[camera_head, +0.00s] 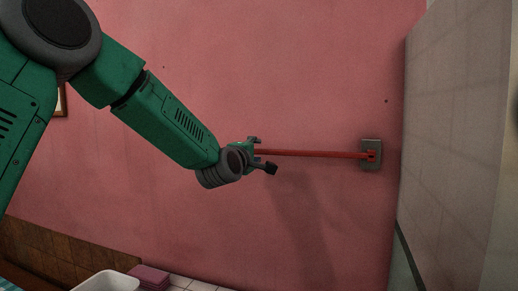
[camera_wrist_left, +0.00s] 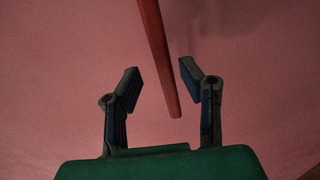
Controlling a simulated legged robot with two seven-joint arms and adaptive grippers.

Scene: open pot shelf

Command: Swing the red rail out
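The red rail (camera_head: 315,154) is a thin bar joined to a grey wall bracket (camera_head: 371,154) at its right end. In the head view it runs nearly level leftward from the bracket to my left gripper (camera_head: 263,155). In the left wrist view the rail (camera_wrist_left: 160,55) comes down from the top, and its free end lies between the two fingertips of my left gripper (camera_wrist_left: 160,80). The fingers are apart, with a gap on each side of the rail. I cannot tell how deep the rail sits between them. My right gripper is in neither view.
The pink wall (camera_head: 250,60) is behind the rail. A pale tiled wall (camera_head: 455,130) stands close on the right of the bracket. A white basin (camera_head: 107,281) and folded pink cloths (camera_head: 149,276) lie at the lower left. The space below the rail looks clear.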

